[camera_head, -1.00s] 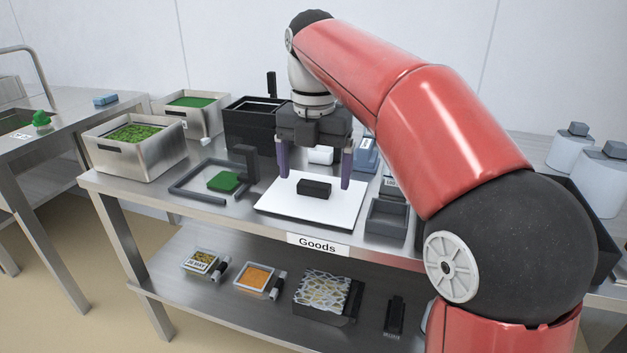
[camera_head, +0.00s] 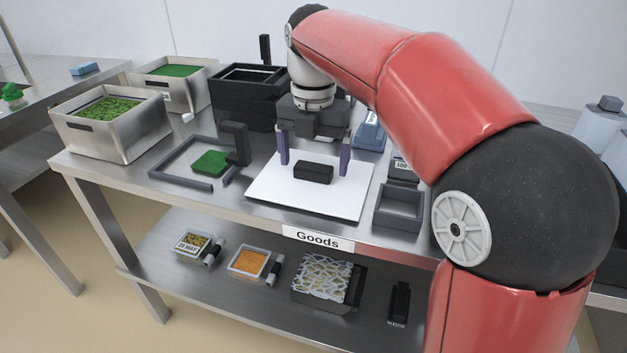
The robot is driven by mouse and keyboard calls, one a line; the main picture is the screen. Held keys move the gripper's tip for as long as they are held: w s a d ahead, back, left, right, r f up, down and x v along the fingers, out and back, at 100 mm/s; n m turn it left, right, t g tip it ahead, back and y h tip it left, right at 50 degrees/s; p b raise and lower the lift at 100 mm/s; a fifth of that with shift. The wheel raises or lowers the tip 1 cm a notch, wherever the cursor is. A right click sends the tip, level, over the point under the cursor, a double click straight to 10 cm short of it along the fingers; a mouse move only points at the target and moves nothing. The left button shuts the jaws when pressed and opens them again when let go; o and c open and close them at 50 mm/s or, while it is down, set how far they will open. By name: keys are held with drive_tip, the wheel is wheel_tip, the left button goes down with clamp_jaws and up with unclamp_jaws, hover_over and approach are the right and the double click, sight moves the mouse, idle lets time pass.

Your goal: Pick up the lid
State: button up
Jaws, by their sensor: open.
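A flat white plate (camera_head: 275,203) lies on the steel bench with a black block (camera_head: 313,173) on its middle. Together they look like a lid with a handle, though I cannot be sure this is the lid. My gripper (camera_head: 314,164) points down over the plate, with its two purple fingers wide apart. One finger is to the left of the black block and one to the right. I see a gap between each finger and the block, and nothing is held. I cannot tell whether the fingertips touch the plate.
Left of the plate are a dark frame (camera_head: 180,181) with a green pad (camera_head: 210,163) and a black upright post (camera_head: 236,143). A black bin (camera_head: 247,100) stands behind. A grey open tray (camera_head: 400,208) is close on the right. The lower shelf holds packed trays.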

drive_tip(key=shift+f, duration=0.6)
drive_tip(key=c, duration=1.1)
